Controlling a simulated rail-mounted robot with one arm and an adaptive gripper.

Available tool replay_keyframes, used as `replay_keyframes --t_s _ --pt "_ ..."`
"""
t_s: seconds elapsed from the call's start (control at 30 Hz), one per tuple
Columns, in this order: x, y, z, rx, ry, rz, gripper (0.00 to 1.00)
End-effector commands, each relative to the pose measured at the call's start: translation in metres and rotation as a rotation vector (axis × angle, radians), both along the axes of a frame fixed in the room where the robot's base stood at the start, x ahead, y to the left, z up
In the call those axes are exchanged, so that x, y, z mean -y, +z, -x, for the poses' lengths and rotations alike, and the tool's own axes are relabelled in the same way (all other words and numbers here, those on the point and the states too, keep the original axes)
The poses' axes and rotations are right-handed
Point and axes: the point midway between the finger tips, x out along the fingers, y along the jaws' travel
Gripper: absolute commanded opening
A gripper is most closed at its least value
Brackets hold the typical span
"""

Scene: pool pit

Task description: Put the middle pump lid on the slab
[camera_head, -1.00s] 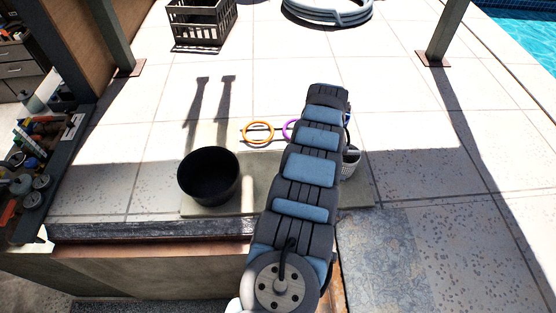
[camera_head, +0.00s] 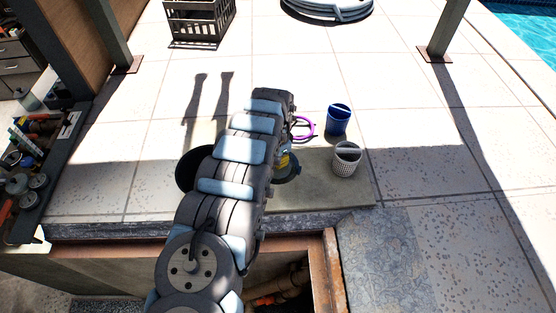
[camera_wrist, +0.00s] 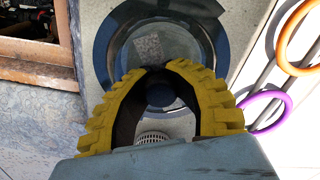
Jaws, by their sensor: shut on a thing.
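The pump lid (camera_wrist: 187,42) is a clear round disc with a dark blue rim and a small pale label. In the wrist view it fills the top middle. My gripper (camera_wrist: 160,70) has yellow ridged fingers closed around the lid's dark central knob. In the head view my gripper (camera_head: 291,160) is partly behind my arm, with the lid's dark edge (camera_head: 287,176) below it, over the grey slab (camera_head: 335,195). I cannot tell whether the lid touches the slab. The fingers hide part of the knob and the lid's near rim.
A blue bucket (camera_head: 338,122) and a white perforated basket (camera_head: 346,162) stand right of my gripper. A black tub (camera_head: 190,170) is partly hidden behind my arm. Purple (camera_head: 308,127) and orange (camera_wrist: 296,38) rings lie beyond. The open pit (camera_head: 285,285) is in front.

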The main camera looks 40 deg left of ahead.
Motion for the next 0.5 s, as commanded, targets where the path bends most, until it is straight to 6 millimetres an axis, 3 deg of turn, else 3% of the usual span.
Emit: replay_keyframes --t_s 0.5 --pt "0.000 -0.045 -0.001 0.002 0.000 -0.002 0.00"
